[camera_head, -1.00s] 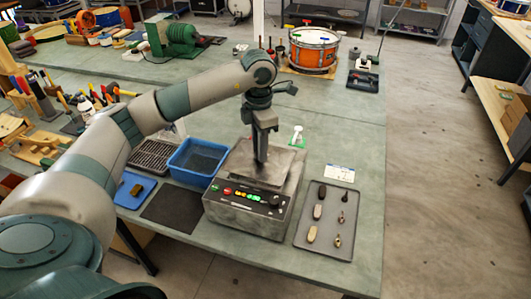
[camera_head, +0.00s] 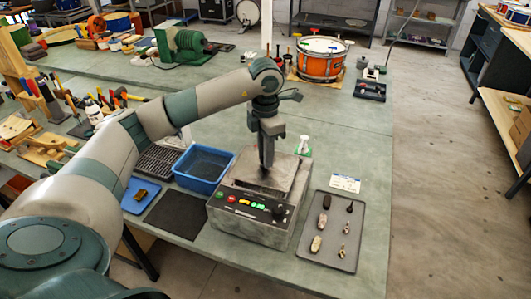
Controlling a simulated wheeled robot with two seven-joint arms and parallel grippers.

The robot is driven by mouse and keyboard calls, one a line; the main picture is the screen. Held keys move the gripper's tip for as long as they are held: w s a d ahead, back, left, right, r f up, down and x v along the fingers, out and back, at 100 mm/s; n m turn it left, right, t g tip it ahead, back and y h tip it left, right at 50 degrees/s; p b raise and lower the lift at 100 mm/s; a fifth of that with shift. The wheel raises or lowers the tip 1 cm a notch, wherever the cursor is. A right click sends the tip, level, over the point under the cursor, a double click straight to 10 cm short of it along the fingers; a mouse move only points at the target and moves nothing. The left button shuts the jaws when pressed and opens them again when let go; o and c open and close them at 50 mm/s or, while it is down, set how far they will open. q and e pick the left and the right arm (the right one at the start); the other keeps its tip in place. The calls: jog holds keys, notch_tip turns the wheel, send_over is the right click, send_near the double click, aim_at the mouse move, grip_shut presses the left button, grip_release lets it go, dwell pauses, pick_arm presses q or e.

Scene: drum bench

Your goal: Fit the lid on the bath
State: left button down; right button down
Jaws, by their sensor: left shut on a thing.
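The bath (camera_head: 250,215) is a grey metal box near the front edge of the bench, with a dark front panel of coloured buttons and a black knob. A flat grey metal lid (camera_head: 284,176) lies over its top opening. My left gripper (camera_head: 266,166) points straight down over the middle of the lid and is shut on the lid's grip, which the fingers hide. I cannot tell whether the lid sits flush or is slightly above the rim. My right gripper is not in view.
A blue basin (camera_head: 176,168) stands close left of the bath, with a dark mat (camera_head: 178,215) in front of it. A grey tray (camera_head: 338,256) with several small parts lies to the right. A small white-topped bottle (camera_head: 304,144) stands behind the bath. An orange drum (camera_head: 320,68) is farther back.

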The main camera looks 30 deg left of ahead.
pick_arm(q)
jog(key=shift+f, duration=0.55)
jog(key=shift+f+b, duration=0.7)
jog(key=shift+b, duration=0.05)
jog(key=shift+f, duration=0.3)
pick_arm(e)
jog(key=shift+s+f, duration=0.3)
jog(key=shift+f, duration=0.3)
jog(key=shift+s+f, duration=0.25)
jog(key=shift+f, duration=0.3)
pick_arm(q)
jog(key=shift+b, duration=0.35)
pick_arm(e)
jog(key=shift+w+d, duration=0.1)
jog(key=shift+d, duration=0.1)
pick_arm(q)
jog(key=shift+f+b, duration=0.4)
jog(key=shift+f, duration=0.05)
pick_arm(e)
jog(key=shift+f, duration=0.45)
pick_arm(q)
jog(key=c, duration=1.5)
grip_release()
jog(key=shift+o, duration=0.2)
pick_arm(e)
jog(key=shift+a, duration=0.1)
pick_arm(q)
jog(key=shift+r, duration=0.1)
